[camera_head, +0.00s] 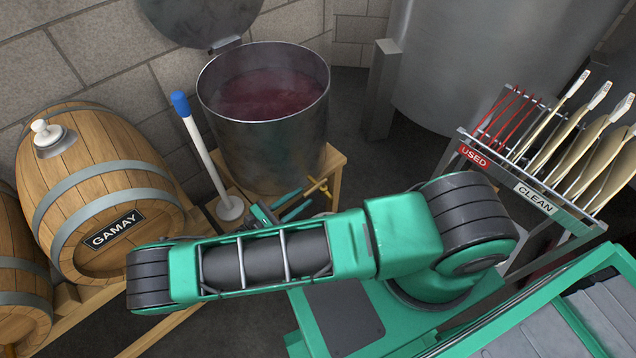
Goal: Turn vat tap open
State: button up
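The steel vat (264,128) stands open on a wooden stand, with dark red liquid inside. Its brass tap (320,187) sticks out low at the front right of the vat. My gripper (307,197) is just left of the tap, with two teal fingers pointing toward it. The fingers look apart, with a gap between them. The tips are close to the tap; I cannot tell whether they touch it. My arm crosses in front and hides part of the floor and stand below.
A blue-topped white rod (205,155) leans left of the vat. A Gamay barrel (97,190) lies on a wooden rack at left. A rack (547,192) with USED and CLEAN labels holds several paddles at right. A large steel tank (470,65) stands behind.

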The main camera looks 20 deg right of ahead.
aim_at(323, 181)
jog(key=shift+w+f, duration=0.1)
jog(key=shift+f, duration=0.05)
jog(key=x, duration=1)
jog(key=shift+w+d, duration=0.2)
jog(key=shift+d, duration=0.05)
jog(key=shift+t, duration=0.3)
grip_shut()
